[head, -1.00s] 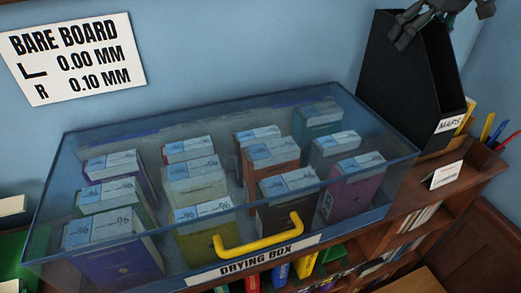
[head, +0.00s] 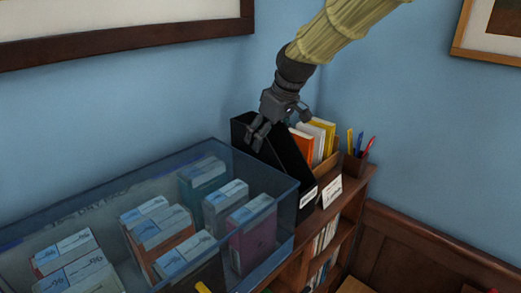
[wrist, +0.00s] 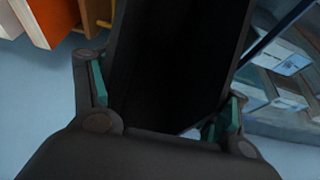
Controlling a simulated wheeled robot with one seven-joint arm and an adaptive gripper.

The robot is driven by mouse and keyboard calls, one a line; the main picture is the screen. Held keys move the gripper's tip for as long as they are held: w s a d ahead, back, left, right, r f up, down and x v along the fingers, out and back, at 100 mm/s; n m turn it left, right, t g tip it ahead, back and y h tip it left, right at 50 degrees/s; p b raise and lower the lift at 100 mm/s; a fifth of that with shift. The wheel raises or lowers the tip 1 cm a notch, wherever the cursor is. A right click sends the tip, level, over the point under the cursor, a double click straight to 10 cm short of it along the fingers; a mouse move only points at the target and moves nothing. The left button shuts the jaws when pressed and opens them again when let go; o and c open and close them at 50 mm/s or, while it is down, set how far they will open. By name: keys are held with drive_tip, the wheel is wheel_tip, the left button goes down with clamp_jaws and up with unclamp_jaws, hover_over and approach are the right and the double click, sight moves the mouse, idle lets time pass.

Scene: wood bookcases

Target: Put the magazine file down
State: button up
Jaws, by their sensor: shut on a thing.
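My gripper (head: 276,128) is at the file's upper part. In the wrist view the file's dark walls (wrist: 175,60) lie between my two teal-padded fingers (wrist: 168,102), and the gripper is shut on it. The file's bottom is partly hidden by the box, so I cannot tell whether it bears fully on the bookcase top (head: 340,205).
A wooden holder with books (head: 322,135) stands close on the file's right, then a pen cup (head: 355,165). A small white card (head: 332,191) stands in front. The clear-lidded drying box holds several boxed items. Little bookcase top is free around the file.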

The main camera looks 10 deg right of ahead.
wheel_tip(320, 180, down, 5)
drive_tip(key=shift+p, duration=1)
drive_tip(key=shift+s+f, duration=0.1)
drive_tip(key=o, duration=1.8)
drive_tip(key=shift+c, duration=0.2)
